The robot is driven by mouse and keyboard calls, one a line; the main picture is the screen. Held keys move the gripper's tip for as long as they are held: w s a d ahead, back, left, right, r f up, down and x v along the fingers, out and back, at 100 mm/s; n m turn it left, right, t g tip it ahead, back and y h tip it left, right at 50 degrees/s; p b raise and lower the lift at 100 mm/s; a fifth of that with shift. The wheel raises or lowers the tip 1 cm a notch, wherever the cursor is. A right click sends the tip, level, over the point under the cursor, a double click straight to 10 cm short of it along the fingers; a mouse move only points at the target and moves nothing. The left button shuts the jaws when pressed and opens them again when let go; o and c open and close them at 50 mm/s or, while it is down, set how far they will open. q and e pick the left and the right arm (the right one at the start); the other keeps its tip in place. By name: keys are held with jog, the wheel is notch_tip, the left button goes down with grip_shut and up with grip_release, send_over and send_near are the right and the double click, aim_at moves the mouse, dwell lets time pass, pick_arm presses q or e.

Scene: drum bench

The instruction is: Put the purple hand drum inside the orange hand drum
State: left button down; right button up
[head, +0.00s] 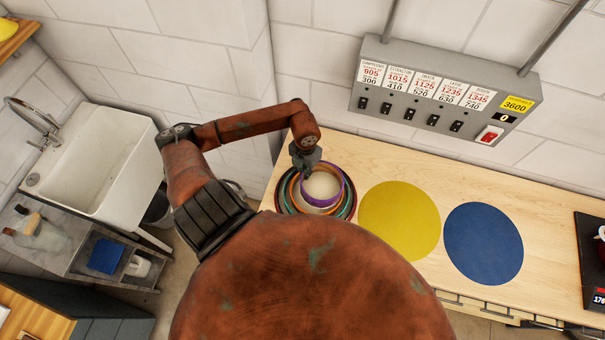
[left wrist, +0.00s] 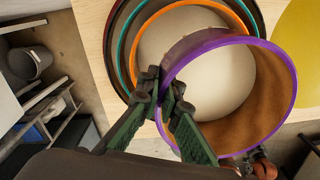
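The purple hand drum (head: 320,204) is at the back left of the bench, over a nest of larger round drums. In the left wrist view the purple drum (left wrist: 240,42) looks large and close, raised and off-centre from the orange hand drum (left wrist: 134,50). The orange drum (head: 291,188) sits inside the teal one and shows as a ring partly hidden by the purple drum. My left gripper (head: 305,162) is at the purple drum's rim. In the left wrist view its green fingers (left wrist: 167,92) are closed on that drum's wall. My right gripper is out of view.
A teal drum (left wrist: 122,45) and a dark red outer drum surround the orange one. A yellow disc (head: 400,221) and a blue disc (head: 484,243) lie to the right, with bare bench around them. A grey switch box (head: 445,95) hangs on the wall behind.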

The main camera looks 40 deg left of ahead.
pick_arm(q)
jog(key=f, duration=0.1)
jog(key=a+f+p, duration=0.1)
jog(key=f, duration=0.1)
jog(key=f+p, duration=0.1)
jog(key=f, duration=0.1)
jog(key=shift+a, duration=0.4)
jog(key=shift+f, duration=0.15)
jog(key=shift+f, duration=0.1)
jog(key=shift+w+f+b, duration=0.1)
jog(key=shift+f+b, duration=0.4)
jog(key=shift+b, duration=0.05)
jog(key=c, duration=2.4)
grip_release()
